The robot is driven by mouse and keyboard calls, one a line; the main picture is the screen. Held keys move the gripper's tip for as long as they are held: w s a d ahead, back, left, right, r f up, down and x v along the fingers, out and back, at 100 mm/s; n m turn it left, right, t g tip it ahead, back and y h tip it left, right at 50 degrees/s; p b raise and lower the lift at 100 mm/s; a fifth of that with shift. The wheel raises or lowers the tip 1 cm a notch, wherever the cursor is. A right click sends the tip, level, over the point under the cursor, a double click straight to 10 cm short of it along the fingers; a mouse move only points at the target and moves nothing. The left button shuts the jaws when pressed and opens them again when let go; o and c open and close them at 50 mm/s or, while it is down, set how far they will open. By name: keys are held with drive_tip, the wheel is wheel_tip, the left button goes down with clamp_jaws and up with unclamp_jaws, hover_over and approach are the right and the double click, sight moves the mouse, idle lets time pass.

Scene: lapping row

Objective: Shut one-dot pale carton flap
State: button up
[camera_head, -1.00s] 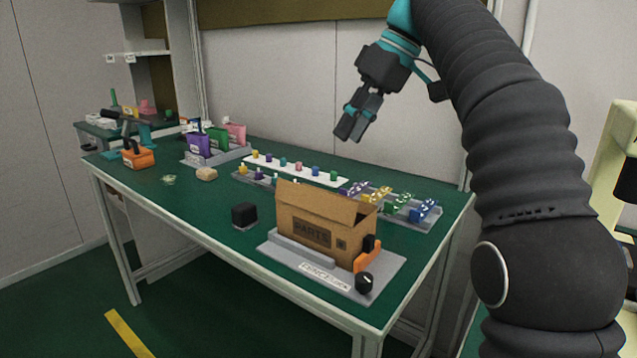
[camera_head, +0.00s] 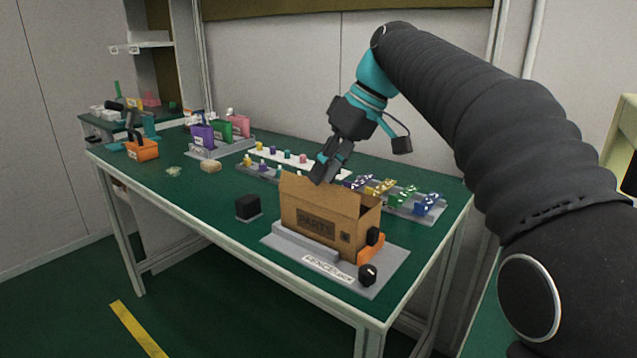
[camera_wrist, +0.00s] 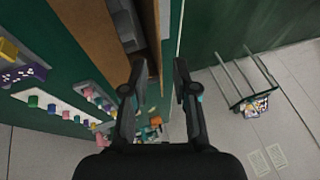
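Brown card (camera_wrist: 100,38) and a thin tan strip (camera_wrist: 164,25) show near the fingers there.
An orange part (camera_head: 371,248) and a black knob (camera_head: 367,274) are at the carton's right. A black block (camera_head: 248,207) stands left of it. Rows of coloured pieces (camera_head: 404,197) lie behind. The table's front left (camera_head: 200,200) is mostly clear.

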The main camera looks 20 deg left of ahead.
sight(308, 200)
drive_tip(key=shift+x, duration=1.55)
clamp_jaws()
drive_tip(key=shift+w, duration=0.1)
drive_tip(key=g, duration=0.1)
drive_tip(key=g+y, duration=0.1)
drive_tip(key=w+g, duration=0.1)
drive_tip(key=shift+d+f+m, duration=0.25)
drive_tip(key=shift+f+m, duration=0.05)
drive_tip(key=shift+m, duration=0.1)
drive_tip(key=shift+w+d+f+m+g+y, duration=0.1)
drive_tip(key=shift+w+f+m+g+y, duration=0.1)
drive_tip(key=shift+g+y, duration=0.45)
drive_tip(key=shift+w+d+f+m+g+y, duration=0.1)
drive_tip(key=shift+w+f+m+g+y, duration=0.1)
drive_tip(key=shift+g+y, duration=0.45)
drive_tip(key=shift+g, duration=0.3)
